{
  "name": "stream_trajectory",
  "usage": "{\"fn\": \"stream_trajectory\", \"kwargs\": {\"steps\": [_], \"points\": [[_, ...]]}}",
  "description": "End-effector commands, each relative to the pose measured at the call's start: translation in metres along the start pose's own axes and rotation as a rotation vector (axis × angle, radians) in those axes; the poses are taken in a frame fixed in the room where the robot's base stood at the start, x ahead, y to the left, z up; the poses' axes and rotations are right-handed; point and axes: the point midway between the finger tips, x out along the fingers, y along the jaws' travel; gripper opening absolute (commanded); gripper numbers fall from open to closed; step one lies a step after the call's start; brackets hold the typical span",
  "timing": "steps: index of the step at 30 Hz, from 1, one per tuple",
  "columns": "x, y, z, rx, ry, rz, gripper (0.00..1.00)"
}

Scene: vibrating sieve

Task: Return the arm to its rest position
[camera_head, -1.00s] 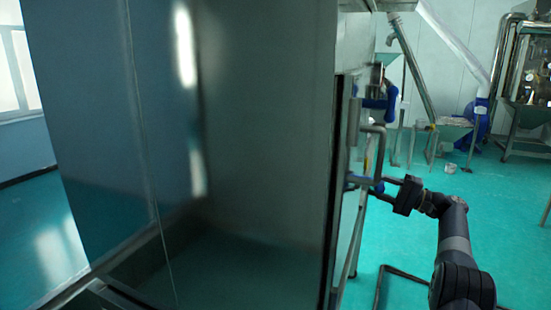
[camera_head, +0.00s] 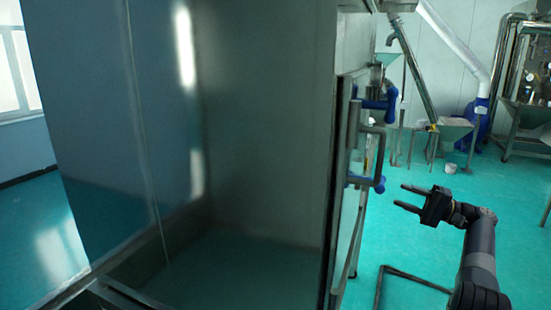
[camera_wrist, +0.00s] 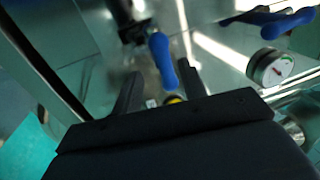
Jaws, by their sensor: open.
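My gripper (camera_head: 402,197) is open and empty in the head view, with its two fingers pointing left toward the metal cabinet (camera_head: 265,130). It is apart from the cabinet's side, with a gap between the fingertips and the U-shaped metal handle (camera_head: 378,158). In the wrist view my gripper (camera_wrist: 162,82) shows two dark spread fingers. A blue lever (camera_wrist: 163,60) appears between and beyond them, and nothing is clamped.
Blue valve handles (camera_head: 390,97) stick out from the cabinet side above my gripper. A pressure gauge (camera_wrist: 270,68) shows at right in the wrist view. A dark floor frame (camera_head: 415,279) lies below my arm. Open green floor (camera_head: 508,205) is to the right.

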Motion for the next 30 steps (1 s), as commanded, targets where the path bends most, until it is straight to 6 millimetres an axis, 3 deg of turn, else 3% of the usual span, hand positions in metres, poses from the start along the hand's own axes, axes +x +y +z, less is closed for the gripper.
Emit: {"fn": "stream_trajectory", "kwargs": {"steps": [10,12,21,30], "points": [[-0.027,-0.006,0.000,0.002,0.001,0.000,0.40],[-0.021,0.004,0.000,-0.001,-0.002,0.001,0.40],[0.001,0.004,0.001,-0.001,-0.002,0.000,0.40],[0.063,-0.002,0.001,0.002,-0.004,-0.001,0.40]]}}
